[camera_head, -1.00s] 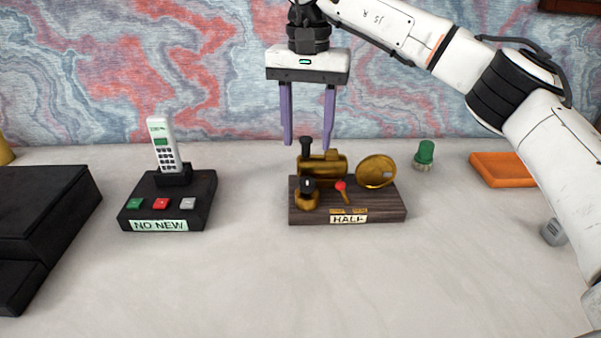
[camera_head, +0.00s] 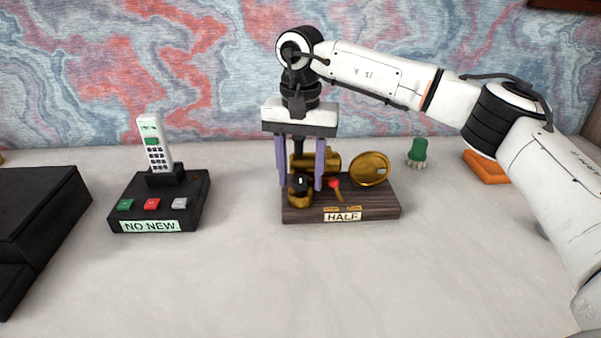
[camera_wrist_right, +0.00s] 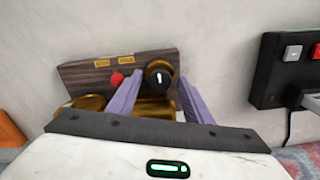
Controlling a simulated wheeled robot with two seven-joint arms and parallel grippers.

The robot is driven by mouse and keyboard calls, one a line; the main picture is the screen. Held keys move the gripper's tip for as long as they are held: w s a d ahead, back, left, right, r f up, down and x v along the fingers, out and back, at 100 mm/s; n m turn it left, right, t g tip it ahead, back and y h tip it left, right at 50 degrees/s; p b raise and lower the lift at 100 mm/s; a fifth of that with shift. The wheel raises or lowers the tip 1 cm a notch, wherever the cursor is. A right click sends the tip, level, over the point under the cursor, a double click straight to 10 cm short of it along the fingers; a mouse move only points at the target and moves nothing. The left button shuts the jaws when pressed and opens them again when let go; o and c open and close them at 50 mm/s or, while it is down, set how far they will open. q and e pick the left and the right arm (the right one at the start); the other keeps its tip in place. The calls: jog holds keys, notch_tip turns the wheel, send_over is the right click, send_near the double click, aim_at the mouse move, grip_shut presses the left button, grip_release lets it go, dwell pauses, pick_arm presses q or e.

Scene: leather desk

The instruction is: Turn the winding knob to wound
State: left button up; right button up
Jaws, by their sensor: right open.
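The brass device sits on a dark wooden base (camera_head: 368,211) with a label reading HALF (camera_head: 343,216). The winding knob (camera_head: 300,186), black-topped with a white mark on a brass collar, is at the base's left front. It also shows in the wrist view (camera_wrist_right: 159,76). A red-tipped lever (camera_head: 335,186) stands to its right, and a brass horn disc (camera_head: 370,169) further right. My right gripper (camera_head: 301,187) is open and points down, its purple fingers on either side of the knob. I cannot tell whether they touch it. My left gripper is not in view.
A cordless phone (camera_head: 154,146) stands in a black base (camera_head: 131,189) with several buttons, labelled NO NEW, to the left. A black box (camera_head: 40,205) is at the far left. A green brush (camera_head: 417,152) and an orange tray (camera_head: 484,168) are at the back right. The front desk is clear.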

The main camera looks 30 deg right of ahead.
jog(key=c, duration=1.1)
jog(key=shift+o, duration=0.2)
